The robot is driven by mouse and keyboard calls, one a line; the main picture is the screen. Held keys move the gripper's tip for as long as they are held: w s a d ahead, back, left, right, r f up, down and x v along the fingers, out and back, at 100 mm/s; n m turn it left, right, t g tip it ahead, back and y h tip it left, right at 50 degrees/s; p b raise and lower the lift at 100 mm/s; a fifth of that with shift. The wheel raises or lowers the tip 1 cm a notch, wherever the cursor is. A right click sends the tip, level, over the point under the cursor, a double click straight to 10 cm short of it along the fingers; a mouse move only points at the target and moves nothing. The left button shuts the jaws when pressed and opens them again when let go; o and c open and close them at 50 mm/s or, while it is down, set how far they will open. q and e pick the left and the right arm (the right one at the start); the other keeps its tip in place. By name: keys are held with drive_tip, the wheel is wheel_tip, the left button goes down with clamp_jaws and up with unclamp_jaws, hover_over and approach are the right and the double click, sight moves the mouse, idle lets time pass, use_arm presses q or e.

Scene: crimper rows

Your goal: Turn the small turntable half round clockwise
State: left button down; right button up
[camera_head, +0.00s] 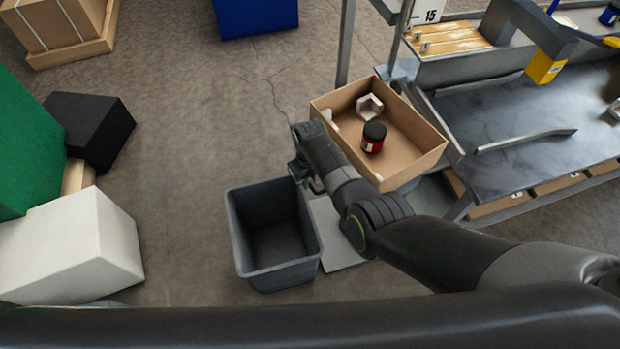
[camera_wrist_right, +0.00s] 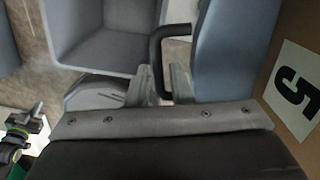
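No turntable can be clearly made out. My right gripper (camera_head: 312,184) is low between the grey bin and the open cardboard box (camera_head: 412,146), mostly hidden by its own wrist in the head view. In the right wrist view, a black bent handle (camera_wrist_right: 157,50) rises between the two grey fingers (camera_wrist_right: 163,88), which sit close on both sides of it. The gripper looks shut on the handle's lower end. What the handle is fixed to is hidden. My left gripper is not in view.
The grey bin (camera_head: 274,281) stands left of the gripper. The box holds a dark-lidded red jar (camera_head: 373,138) and a pale hex piece (camera_head: 369,106). A grey workbench (camera_head: 510,160) stands right. White (camera_head: 70,245), black (camera_head: 90,128) and green boxes stand left, with open floor between.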

wheel_tip(320, 180, up, 6)
drive_tip(key=shift+f+p, duration=0.15)
drive_tip(key=shift+p, duration=0.95)
wheel_tip(320, 180, up, 12)
drive_tip(key=p, duration=0.1)
drive_tip(key=shift+f, duration=0.15)
